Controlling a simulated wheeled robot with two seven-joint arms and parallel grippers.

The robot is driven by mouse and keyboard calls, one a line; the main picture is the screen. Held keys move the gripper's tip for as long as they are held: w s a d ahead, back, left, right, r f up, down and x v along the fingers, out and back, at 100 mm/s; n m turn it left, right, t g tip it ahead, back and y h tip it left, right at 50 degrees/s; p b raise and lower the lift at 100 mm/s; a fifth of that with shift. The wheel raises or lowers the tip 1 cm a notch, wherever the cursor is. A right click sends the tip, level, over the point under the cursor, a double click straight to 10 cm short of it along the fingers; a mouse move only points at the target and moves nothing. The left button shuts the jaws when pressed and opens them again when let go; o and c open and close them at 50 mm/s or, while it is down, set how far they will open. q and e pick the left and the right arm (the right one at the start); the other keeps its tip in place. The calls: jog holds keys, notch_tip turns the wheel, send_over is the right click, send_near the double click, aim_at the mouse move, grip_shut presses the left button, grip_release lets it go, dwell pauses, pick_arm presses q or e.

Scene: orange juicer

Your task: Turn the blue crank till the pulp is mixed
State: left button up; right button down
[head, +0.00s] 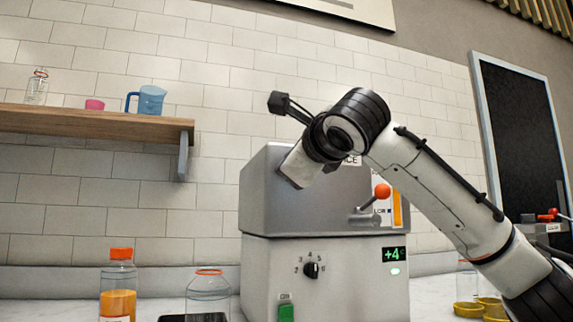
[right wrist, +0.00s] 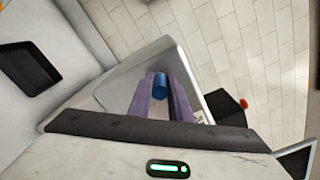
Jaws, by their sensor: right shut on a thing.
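The blue crank (right wrist: 160,78) shows in the right wrist view as a short blue knob at the machine. My right gripper (right wrist: 161,92) is shut on it, with one purple-grey finger on each side. In the head view my right arm reaches in from the right, and its white hand (head: 298,166) is at the top of the grey juicer (head: 262,215). The fingers and the crank are hidden there. The pulp is not visible. My left gripper is in neither view.
A shelf (head: 95,122) holds a blue jug (head: 150,100).

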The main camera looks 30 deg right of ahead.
jog(key=shift+d+r+m, duration=0.2)
jog(key=shift+d+m, duration=0.3)
jog(key=shift+m, duration=0.2)
jog(key=shift+s+d+r, duration=0.1)
jog(key=shift+s, duration=0.05)
jog(key=c, duration=1.6)
grip_release()
jog(key=shift+d, duration=0.1)
jog(key=shift+c, duration=0.2)
jog(key=shift+a, duration=0.25)
jog(key=shift+s, duration=0.1)
jog(key=shift+s+a, duration=0.15)
jog(key=shift+s, duration=0.2)
jog(key=v, duration=0.9)
jog(key=shift+s, duration=0.2)
